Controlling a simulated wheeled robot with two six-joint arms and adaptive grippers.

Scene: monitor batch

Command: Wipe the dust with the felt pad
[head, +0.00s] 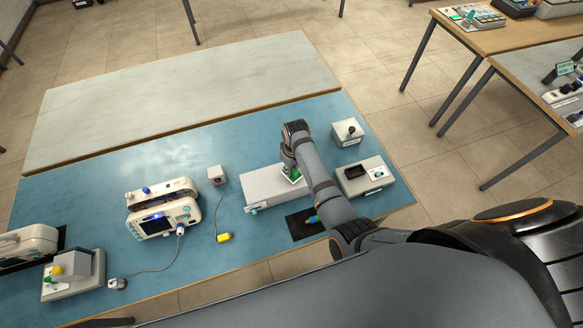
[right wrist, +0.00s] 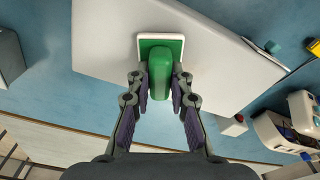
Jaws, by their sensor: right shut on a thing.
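The felt pad (right wrist: 160,62) has a green handle on a white base. My right gripper (right wrist: 160,84) is shut on its green handle. In the head view the pad (head: 294,176) shows partly beside my right gripper (head: 288,165). The pad is over the top of a pale grey box-shaped unit (head: 264,190) on the blue bench; the unit also fills the middle of the right wrist view (right wrist: 110,50). I cannot tell whether the pad touches it. No dust can be made out. My left gripper is not in view.
A white monitor (head: 160,221) with a cable stands to the left. A yellow plug (head: 223,237) lies between. A switch box (head: 348,131) and a small unit (head: 364,180) stand right of my arm. A black mat (head: 300,226) lies at the near edge. The far pale table (head: 180,95) is clear.

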